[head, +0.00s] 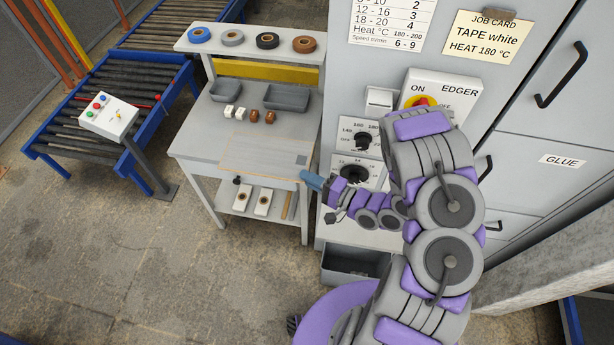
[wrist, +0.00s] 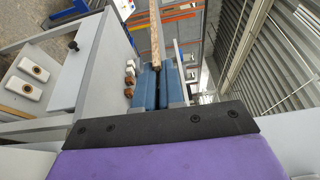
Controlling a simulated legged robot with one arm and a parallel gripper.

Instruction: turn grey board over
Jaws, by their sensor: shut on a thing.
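The grey board (head: 262,152) is a thin, pale, wood-grained panel with a small dark grey square near its right edge. My gripper (head: 313,181) has blue fingers and is shut on the board's right end. In the wrist view the board (wrist: 155,35) shows as a narrow speckled edge running away from between the blue fingers (wrist: 160,85). It is roughly parallel to the workbench top (head: 190,140), with a gap between them. The board's underside is hidden in the head view.
White blocks (head: 228,112) and brown pieces (head: 270,117) sit behind the board, near grey trays (head: 287,97). A shelf (head: 249,45) with tape rolls stands at the back. The edger cabinet (head: 345,100) is close on the right; a roller conveyor (head: 75,115) is left.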

